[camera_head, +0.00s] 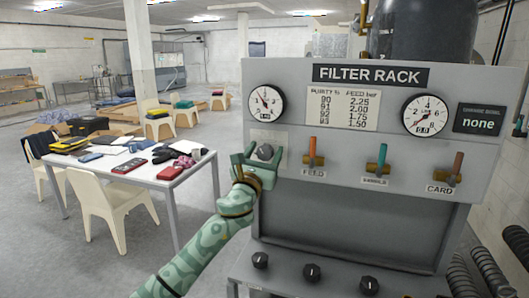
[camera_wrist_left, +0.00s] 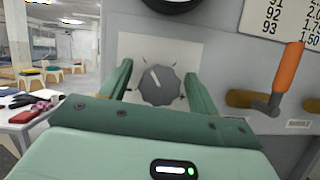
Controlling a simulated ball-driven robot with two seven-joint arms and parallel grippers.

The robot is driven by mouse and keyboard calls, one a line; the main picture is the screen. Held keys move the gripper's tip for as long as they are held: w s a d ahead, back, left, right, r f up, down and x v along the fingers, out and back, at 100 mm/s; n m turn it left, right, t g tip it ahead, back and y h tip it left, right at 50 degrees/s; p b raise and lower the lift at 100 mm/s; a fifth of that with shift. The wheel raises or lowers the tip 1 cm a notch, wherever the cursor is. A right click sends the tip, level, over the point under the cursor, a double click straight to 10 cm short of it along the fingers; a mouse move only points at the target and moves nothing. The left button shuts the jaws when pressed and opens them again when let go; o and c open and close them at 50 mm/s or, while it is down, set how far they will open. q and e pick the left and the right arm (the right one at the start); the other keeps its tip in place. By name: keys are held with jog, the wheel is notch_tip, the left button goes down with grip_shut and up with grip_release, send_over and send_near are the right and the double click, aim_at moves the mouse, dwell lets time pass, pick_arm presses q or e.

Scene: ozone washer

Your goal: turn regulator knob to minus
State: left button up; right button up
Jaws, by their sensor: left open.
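The regulator knob (camera_wrist_left: 160,86) is a grey, ridged round dial with a white pointer line tilted up and left. It sits on a pale plate (camera_wrist_left: 190,47) with small marks around it. In the head view the knob (camera_head: 265,152) is on the filter rack panel, below the left gauge (camera_head: 266,104). My left gripper (camera_head: 256,160) is in front of it, open, with one finger on each side of the knob. In the left wrist view the fingers of my left gripper (camera_wrist_left: 159,90) show gaps to the knob. The plate's lower part is hidden. My right gripper is not in view.
Three levers stand right of the knob: orange (camera_head: 312,152), teal (camera_head: 381,158) and red-brown (camera_head: 456,165). A second gauge (camera_head: 425,116) is at the right. Several black knobs (camera_head: 312,272) are below. A white table (camera_head: 150,172) with clutter stands left; floor lies between.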

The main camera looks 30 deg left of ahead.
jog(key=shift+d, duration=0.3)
pick_arm(q)
jog(key=c, duration=1)
